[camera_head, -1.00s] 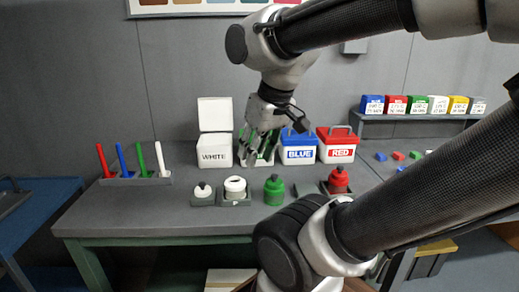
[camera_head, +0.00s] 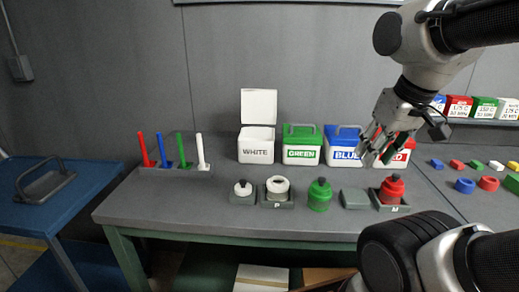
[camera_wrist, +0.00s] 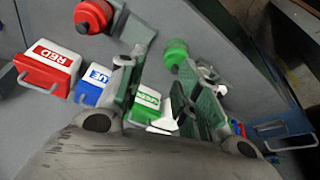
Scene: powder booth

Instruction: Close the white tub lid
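The white tub (camera_head: 256,151), marked WHITE, stands at the back of the bench. Its lid (camera_head: 259,107) is open and stands upright at the tub's rear edge. My gripper (camera_head: 374,146) is in front of the blue and red tubs, to the right of the white tub and apart from it. In the wrist view its two fingers (camera_wrist: 165,95) are spread with a gap between them and hold nothing that I can see. A small white shape shows between the fingers there, and I cannot tell what it is.
The closed green tub (camera_head: 302,155), blue tub (camera_head: 342,153) and red tub (camera_head: 402,159) stand right of the white tub. A rack of coloured sticks (camera_head: 176,170) is at the left. Bottles and holders line the front, including a green bottle (camera_head: 319,195).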

